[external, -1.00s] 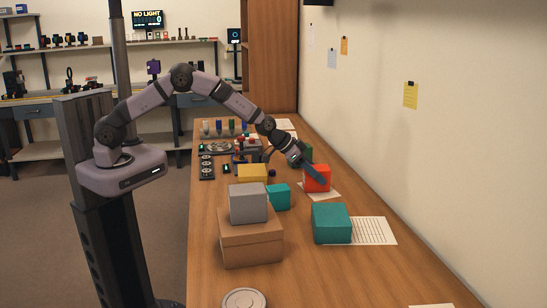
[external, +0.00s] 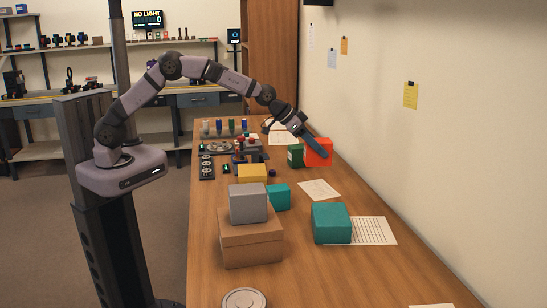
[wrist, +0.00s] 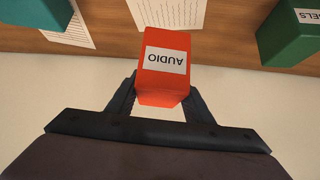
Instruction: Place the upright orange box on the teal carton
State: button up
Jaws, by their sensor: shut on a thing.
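The orange box (external: 318,152) is held by my gripper (external: 324,157) over the right side of the table, beside the wall. In the wrist view the box (wrist: 164,65) sits between the two fingers, its white label reading AUDIO upside down. It appears raised clear of the table. The larger teal carton (external: 331,222) stands on the table nearer the camera, partly over a lined sheet. It also shows at the upper left of the wrist view (wrist: 35,12). Its top is bare.
A dark green box (external: 295,156) with a label stands close to the left of the orange box. A smaller teal box (external: 279,197), a yellow box (external: 252,173) and a grey box (external: 248,203) on a brown carton (external: 251,243) stand left. A paper sheet (external: 318,190) lies bare.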

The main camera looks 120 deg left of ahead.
jog(key=w+d+r+m+t+h, duration=0.1)
jog(key=w+d+r+m, duration=0.1)
jog(key=w+d, duration=0.65)
notch_tip(320, 180, up, 4)
jog(key=m+h, duration=0.1)
send_over(318, 209)
jog(key=shift+r+p, duration=0.2)
jog(key=shift+p, duration=0.25)
jog(key=shift+f, duration=0.1)
jog(key=shift+f+p, duration=0.6)
jog(key=shift+f, duration=4.35)
jog(key=shift+f, duration=0.1)
